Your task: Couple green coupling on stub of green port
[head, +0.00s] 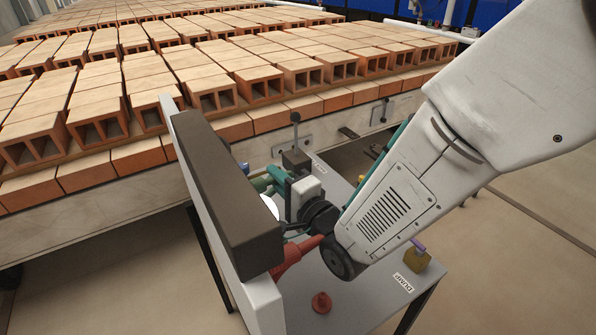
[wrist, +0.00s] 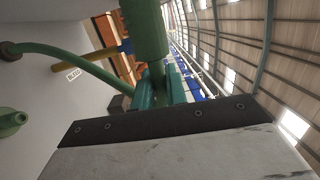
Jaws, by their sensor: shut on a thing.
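My gripper (head: 279,178) is shut on the green coupling (wrist: 145,32), in front of the upright panel (head: 196,165). In the wrist view the coupling stands between the teal fingers (wrist: 160,90) and reaches up to the top edge. In the head view the coupling shows only in small part, beside the fingers. A green hose (wrist: 75,57) runs from the panel towards the coupling. The green port (wrist: 12,120) with its round stub is on the pale panel at the left edge of the wrist view, apart from the coupling. The panel hides this port in the head view.
A red hose part (head: 297,254) lies close under my wrist. A red fitting (head: 321,302) and a yellow fitting with a purple lever (head: 417,259) stand on the grey table. A yellow hose with a blue coupling (wrist: 124,46) is near the gripper. Rows of bricks (head: 215,85) stand behind.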

